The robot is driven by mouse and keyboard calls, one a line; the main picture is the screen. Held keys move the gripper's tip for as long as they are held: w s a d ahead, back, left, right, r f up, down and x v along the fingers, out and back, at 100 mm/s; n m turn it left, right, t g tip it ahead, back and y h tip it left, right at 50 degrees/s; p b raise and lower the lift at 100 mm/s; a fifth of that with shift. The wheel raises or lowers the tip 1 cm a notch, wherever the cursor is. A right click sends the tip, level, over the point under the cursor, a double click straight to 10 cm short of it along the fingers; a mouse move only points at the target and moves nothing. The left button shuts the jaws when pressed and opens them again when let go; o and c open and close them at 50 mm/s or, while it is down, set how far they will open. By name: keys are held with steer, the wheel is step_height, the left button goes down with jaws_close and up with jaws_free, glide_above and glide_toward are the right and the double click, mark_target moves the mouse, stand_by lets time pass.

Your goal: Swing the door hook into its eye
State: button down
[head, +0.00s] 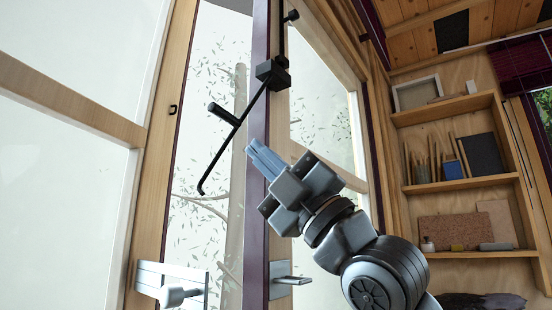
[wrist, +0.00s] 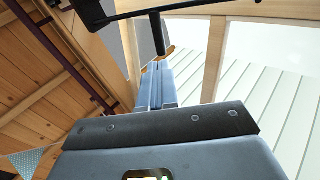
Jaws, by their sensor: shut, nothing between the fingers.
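The black door hook (head: 237,128) slopes down and left from its dark pivot block (head: 272,74) on the purple-edged post. Its curled tip hangs free in front of the gap. A short peg handle (head: 221,113) sticks out of its rod. The small black eye (head: 173,110) is on the wooden frame to the left, apart from the hook. My gripper (head: 252,148) is shut and empty, below and right of the peg in the head view. In the wrist view the hook rod (wrist: 205,8) crosses the top, and its peg (wrist: 157,35) points down towards my shut fingertips (wrist: 158,66). Contact cannot be told.
A silver lever handle (head: 290,280) juts from the post below my arm. Another pale handle and plate (head: 176,292) is at lower left. Shelves (head: 455,184) with books and small things stand at right. Glazed panels flank the post.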

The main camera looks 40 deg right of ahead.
mark_target(221, 118)
steer(key=p+x, duration=0.2)
steer(key=x, duration=0.6)
steer(key=shift+s+d, duration=0.1)
steer(key=shift+r, duration=0.1)
steer(key=shift+w, duration=0.2)
steer(key=shift+w+a+r, duration=0.35)
steer(key=shift+w, duration=0.25)
steer(key=shift+w+a+r, duration=0.3)
steer(key=shift+w+r, duration=0.05)
steer(key=shift+w, duration=0.25)
